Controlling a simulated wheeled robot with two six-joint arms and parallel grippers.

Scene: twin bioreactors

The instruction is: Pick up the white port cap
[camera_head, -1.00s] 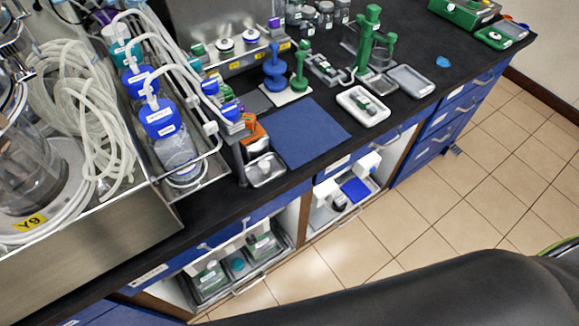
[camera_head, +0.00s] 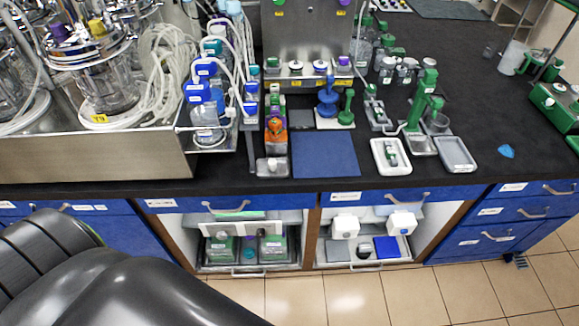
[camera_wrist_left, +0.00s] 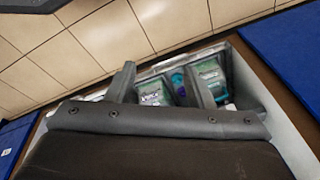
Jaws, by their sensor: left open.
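I cannot make out a white port cap for certain. A small whitish item (camera_head: 271,163) sits in a small metal dish (camera_head: 284,171) at the bench's front edge, left of the blue mat, but it is too small to identify. In the left wrist view my left gripper (camera_wrist_left: 162,84) is open and empty, its two fingers apart in front of the open lower cabinet. No cap shows in that view. In the head view my dark arm link covers the lower left, and its gripper does not show. My right gripper is not in view.
The blue mat (camera_head: 325,154) is bare. A white tray (camera_head: 376,164) with a green-and-white item and a grey tray (camera_head: 457,155) stand to its right. Bottles with tubing (camera_head: 205,110) crowd the left. The open cabinet (camera_head: 178,222) below holds green-labelled boxes (camera_head: 272,247).

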